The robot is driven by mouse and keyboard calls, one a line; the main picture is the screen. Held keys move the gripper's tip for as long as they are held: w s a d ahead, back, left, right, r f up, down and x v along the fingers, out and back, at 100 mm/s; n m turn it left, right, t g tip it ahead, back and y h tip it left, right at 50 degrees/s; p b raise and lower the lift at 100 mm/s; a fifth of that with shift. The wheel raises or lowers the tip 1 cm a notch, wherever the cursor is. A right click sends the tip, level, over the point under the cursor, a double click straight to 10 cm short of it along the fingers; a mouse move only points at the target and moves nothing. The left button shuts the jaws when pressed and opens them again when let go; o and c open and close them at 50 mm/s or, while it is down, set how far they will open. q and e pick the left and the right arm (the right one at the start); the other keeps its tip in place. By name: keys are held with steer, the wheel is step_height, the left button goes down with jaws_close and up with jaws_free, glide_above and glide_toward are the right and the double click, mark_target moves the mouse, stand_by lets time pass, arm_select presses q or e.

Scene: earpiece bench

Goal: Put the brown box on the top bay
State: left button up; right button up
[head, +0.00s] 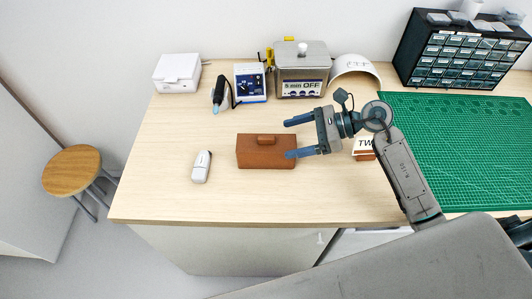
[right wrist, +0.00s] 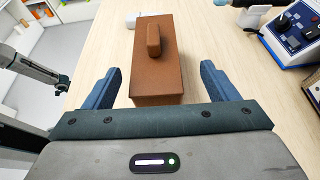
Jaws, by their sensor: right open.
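The brown box (head: 262,155) lies on the wooden bench in the head view, with a raised handle-like bar on its top. In the right wrist view the brown box (right wrist: 155,75) lies straight ahead, between the lines of the two fingers. My right gripper (head: 289,138) is open and empty, with its blue fingers pointing left at the box's right end. In the right wrist view the right gripper (right wrist: 160,80) has its fingers spread wider than the box. Part of my left arm (right wrist: 35,68) shows at the left edge of that view, its jaws unclear. I cannot make out a top bay.
A white handheld device (head: 201,167) lies left of the box. Behind stand a white box (head: 177,73), a soldering station (head: 250,83) and a metal bath (head: 302,70). A green mat (head: 460,150) and drawer cabinet (head: 462,55) are right.

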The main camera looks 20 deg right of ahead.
mark_target(279, 143)
steer(key=shift+a+f+p, duration=0.15)
steer(key=shift+a+p, duration=0.15)
steer(key=shift+a, duration=0.3)
steer(key=shift+p+x, duration=0.4)
steer(key=shift+x, duration=1.75)
steer(key=shift+s+f, duration=0.15)
steer(key=c, duration=1.4)
